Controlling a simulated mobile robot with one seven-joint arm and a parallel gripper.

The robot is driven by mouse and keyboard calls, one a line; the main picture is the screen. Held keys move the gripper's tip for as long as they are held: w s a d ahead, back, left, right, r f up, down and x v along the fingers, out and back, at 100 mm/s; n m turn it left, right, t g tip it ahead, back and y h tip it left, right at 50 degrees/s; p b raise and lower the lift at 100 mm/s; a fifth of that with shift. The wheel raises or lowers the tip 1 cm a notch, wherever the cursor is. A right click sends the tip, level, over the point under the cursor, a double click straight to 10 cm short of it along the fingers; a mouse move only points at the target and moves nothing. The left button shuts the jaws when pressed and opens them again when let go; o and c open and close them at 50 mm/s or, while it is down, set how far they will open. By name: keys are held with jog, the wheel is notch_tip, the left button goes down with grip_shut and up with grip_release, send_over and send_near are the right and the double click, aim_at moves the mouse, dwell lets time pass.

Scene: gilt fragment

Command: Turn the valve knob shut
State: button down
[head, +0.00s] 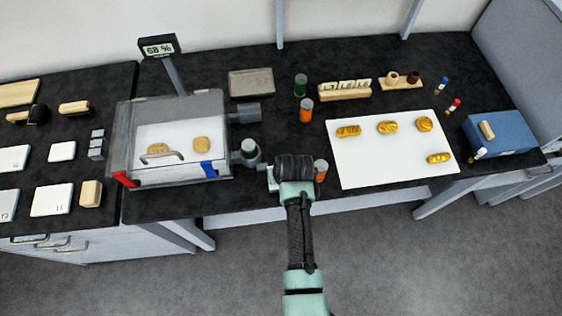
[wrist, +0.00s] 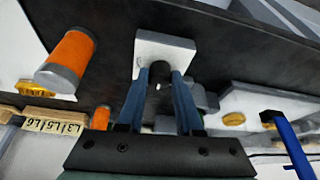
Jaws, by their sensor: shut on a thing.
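My gripper (head: 274,172) is at the front edge of the dark bench, just right of the glass chamber (head: 168,140). In the wrist view its two blue fingers (wrist: 158,82) are closed around a small dark knob (wrist: 157,75), which stands in front of a square white plate (wrist: 165,48). I take this to be the valve knob. Its turn angle cannot be read, as the fingers cover its sides. In the head view the gripper body hides the knob. The chamber holds two tan pieces on a white floor.
A white sheet (head: 375,168) with several gilt pieces lies to the right. A readout (head: 160,46) shows 68 %.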

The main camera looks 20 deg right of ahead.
jog(key=shift+n, duration=0.3)
jog(key=c, duration=0.6)
grip_release()
jog(key=shift+o, duration=0.2)
jog(key=shift+r, duration=0.15)
jog(key=v, duration=1.2)
jog(key=shift+s+r+b, duration=0.15)
jog(key=shift+r+b, duration=0.15)
jog(key=shift+r, duration=0.05)
jog(key=shift+d, duration=0.1)
